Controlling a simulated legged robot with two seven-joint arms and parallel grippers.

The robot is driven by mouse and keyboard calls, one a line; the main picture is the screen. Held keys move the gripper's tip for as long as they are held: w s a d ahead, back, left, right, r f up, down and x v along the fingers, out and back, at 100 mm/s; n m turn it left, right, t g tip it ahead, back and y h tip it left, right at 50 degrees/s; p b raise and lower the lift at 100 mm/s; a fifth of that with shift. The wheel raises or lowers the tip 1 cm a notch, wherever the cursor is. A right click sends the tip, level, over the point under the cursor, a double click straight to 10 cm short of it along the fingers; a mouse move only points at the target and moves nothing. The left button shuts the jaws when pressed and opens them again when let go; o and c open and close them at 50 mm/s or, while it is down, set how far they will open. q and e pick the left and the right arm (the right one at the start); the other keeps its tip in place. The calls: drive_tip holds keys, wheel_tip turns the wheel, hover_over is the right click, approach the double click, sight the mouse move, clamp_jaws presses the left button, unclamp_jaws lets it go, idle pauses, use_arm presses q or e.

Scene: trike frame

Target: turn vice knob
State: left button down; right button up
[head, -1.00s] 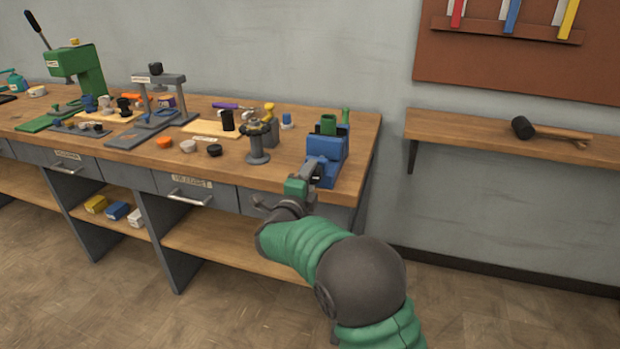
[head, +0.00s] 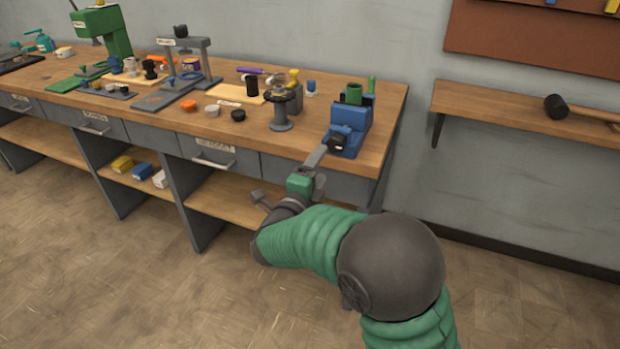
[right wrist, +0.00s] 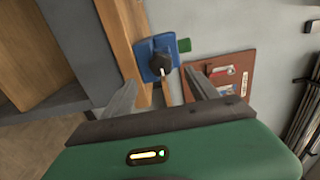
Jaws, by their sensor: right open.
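The blue vice (head: 350,122) stands at the right front corner of the workbench, with a green cylinder on top. Its black knob (head: 338,142) faces the front of the bench. In the right wrist view the knob (right wrist: 161,63) shows on the blue vice (right wrist: 150,48), between and beyond the fingers. My right gripper (head: 321,167) is open and empty, just in front of and below the knob. In the right wrist view its fingers (right wrist: 160,80) are spread wide, with no contact on the knob visible. My left gripper is not in view.
The wooden workbench (head: 385,105) carries a dark round stand (head: 281,112) left of the vice, a grey press (head: 185,60) and several small parts. A wall shelf (head: 480,105) with a black-headed mallet (head: 556,106) is at the right. The floor in front is clear.

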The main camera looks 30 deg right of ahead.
drive_tip(key=v, duration=0.6)
drive_tip(key=shift+a, duration=0.2)
drive_tip(key=shift+s, duration=0.1)
idle(0.3)
drive_tip(key=n, duration=1.8)
approach(333, 147)
drive_tip(key=x, duration=0.9)
drive_tip(key=shift+d+f+b, duration=0.1)
drive_tip(key=shift+b, duration=0.3)
drive_tip(key=shift+d, duration=0.3)
